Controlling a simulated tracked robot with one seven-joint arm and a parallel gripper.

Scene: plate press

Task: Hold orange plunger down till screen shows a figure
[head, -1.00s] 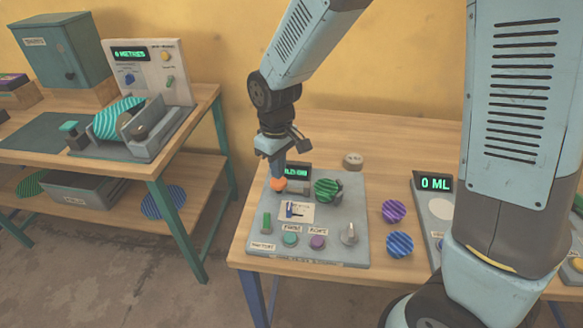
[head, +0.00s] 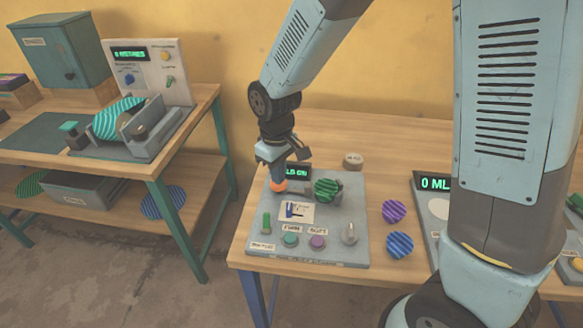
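The orange plunger (head: 278,186) stands at the back left of the grey press panel (head: 333,254). My gripper (head: 278,176) points down directly over it, its tip at the plunger's top and seemingly touching it. The small dark screen (head: 298,172) behind the plunger shows green text that reads in part "LD ON". A green striped plate (head: 327,190) sits in a holder right of the plunger.
The panel also bears a green lever (head: 266,223), a green button (head: 290,240), a purple button (head: 318,242) and a grey knob (head: 350,233). Purple (head: 394,211) and blue (head: 399,245) discs lie to the right. A device with a "0 ML" screen (head: 434,184) stands beyond.

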